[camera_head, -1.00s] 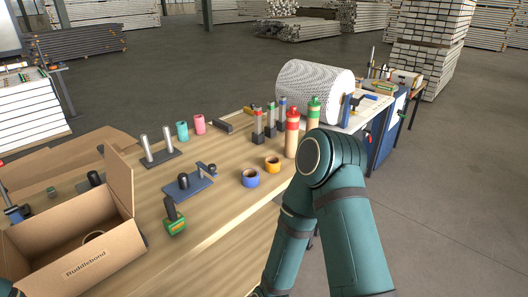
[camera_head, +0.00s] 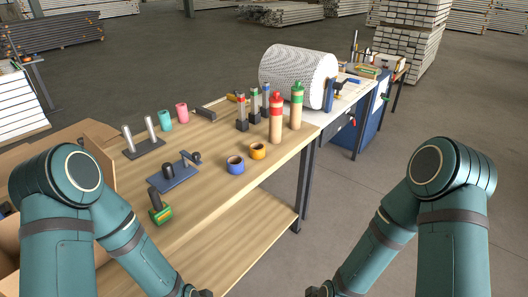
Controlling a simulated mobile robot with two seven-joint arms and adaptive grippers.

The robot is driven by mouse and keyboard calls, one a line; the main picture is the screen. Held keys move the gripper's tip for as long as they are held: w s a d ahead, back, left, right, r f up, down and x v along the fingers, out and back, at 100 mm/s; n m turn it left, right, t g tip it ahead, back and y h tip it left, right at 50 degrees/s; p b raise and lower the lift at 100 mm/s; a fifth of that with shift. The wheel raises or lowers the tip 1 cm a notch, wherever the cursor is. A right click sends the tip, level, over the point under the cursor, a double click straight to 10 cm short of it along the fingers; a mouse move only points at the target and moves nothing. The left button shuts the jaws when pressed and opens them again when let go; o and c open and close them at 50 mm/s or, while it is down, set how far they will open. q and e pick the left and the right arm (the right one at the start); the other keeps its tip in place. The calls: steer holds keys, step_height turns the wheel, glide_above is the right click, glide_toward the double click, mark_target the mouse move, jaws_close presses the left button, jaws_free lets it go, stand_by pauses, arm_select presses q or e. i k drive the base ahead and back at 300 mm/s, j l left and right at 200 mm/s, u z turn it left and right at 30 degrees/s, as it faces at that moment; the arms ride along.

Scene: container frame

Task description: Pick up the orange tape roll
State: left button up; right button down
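The orange tape roll (camera_head: 258,151) lies on the wooden workbench (camera_head: 226,201), near its front right edge. A blue tape roll (camera_head: 235,165) is just to its left and a little nearer. Nothing covers the orange roll and no gripper touches it. My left arm comes in at the lower left and my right arm at the lower right. Both forearms point down toward the bottom middle of the picture. Only small dark parts show at the bottom edge, and the fingers of both grippers are out of the picture.
Red-capped (camera_head: 276,118) and green-capped (camera_head: 297,106) bottles stand behind the orange roll. A blue fixture (camera_head: 173,176) and a green-and-yellow item (camera_head: 160,213) lie to the left. Teal (camera_head: 165,120) and pink (camera_head: 182,112) rolls stand farther back. My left arm partly hides a cardboard box.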

mark_target(257, 151)
steer(key=i+l+u, duration=0.1)
steer(key=i+l, duration=0.25)
steer(key=i+l+u, duration=0.1)
steer(key=i+l, duration=0.2)
steer(key=l, duration=0.15)
steer(key=i+l+u, duration=0.15)
steer(key=i+l, duration=0.15)
steer(key=l, duration=0.15)
